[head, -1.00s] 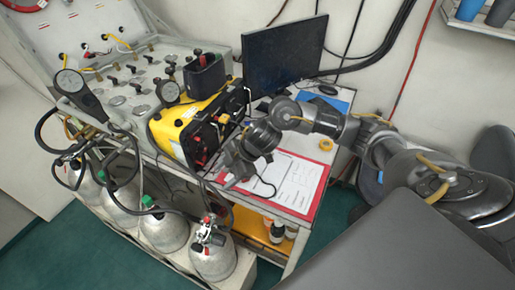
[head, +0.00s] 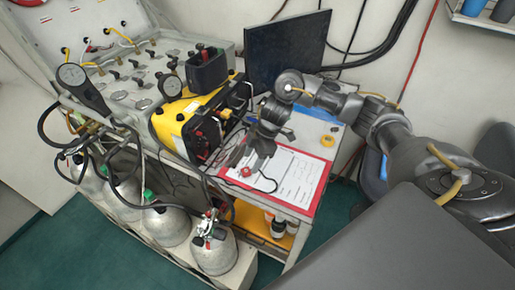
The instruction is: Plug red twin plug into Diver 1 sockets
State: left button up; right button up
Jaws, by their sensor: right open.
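The yellow and black comms box (head: 172,122) stands on the table, its dark front panel (head: 210,135) facing right with small red parts on it. A small red piece (head: 246,172), apparently the red twin plug, lies on the white sheet with a thin black cable beside it. My right gripper (head: 258,158) is open, pointing down just above and behind the red piece, with nothing seen between its fingers. The Diver 1 sockets cannot be made out at this size. My left gripper is not in view.
The white sheet (head: 292,178) lies on a red board. A dark monitor (head: 287,50) stands behind, with a yellow tape roll (head: 327,141) to the right. The grey valve panel (head: 130,75) is at left. Grey cylinders (head: 214,252) stand below the table's front.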

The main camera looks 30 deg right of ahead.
aim_at(246, 170)
jog(key=shift+x, duration=2.2)
grip_shut()
jog(key=shift+r, duration=0.15)
jog(key=shift+r+p, duration=1.4)
jog(key=shift+p, duration=0.55)
